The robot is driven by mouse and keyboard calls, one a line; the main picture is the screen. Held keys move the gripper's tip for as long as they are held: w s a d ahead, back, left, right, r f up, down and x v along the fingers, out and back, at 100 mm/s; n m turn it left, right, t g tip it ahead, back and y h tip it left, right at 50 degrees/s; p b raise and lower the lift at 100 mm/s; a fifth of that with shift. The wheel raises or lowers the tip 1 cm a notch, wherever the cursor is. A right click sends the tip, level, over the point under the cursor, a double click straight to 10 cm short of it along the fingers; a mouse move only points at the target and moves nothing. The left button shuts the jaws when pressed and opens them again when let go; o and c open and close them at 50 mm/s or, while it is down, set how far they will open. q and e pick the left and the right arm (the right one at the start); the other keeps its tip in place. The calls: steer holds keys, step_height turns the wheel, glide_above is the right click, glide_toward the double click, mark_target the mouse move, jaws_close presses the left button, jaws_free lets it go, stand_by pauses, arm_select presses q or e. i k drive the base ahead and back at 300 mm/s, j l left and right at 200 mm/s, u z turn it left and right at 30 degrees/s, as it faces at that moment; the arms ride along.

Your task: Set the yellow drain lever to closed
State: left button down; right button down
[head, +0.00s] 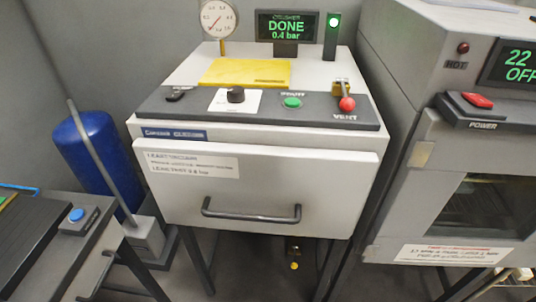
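A small yellow knob (294,265) shows low down beneath the front of the white machine (190,205), below the drawer handle. It sits near a small dark and brass-coloured fitting and looks like the yellow drain lever. It is too small to tell which way the lever is set. Neither of my grippers is in view.
The machine's top has a red-knobbed VENT lever (346,102), a green button (292,102), a black knob (236,94), a gauge (219,18) and a display (286,26) reading DONE, 0.4 bar. A blue tank (92,150) stands left, an oven (465,190) right.

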mark_target(294, 265)
steer(key=k+l+u, duration=0.1)
steer(key=k+l, duration=0.25)
steer(key=k+l+u, duration=0.15)
steer(key=k, duration=0.3)
steer(key=k+l+u, duration=0.1)
steer(key=k+l, duration=0.25)
steer(key=k, duration=0.05)
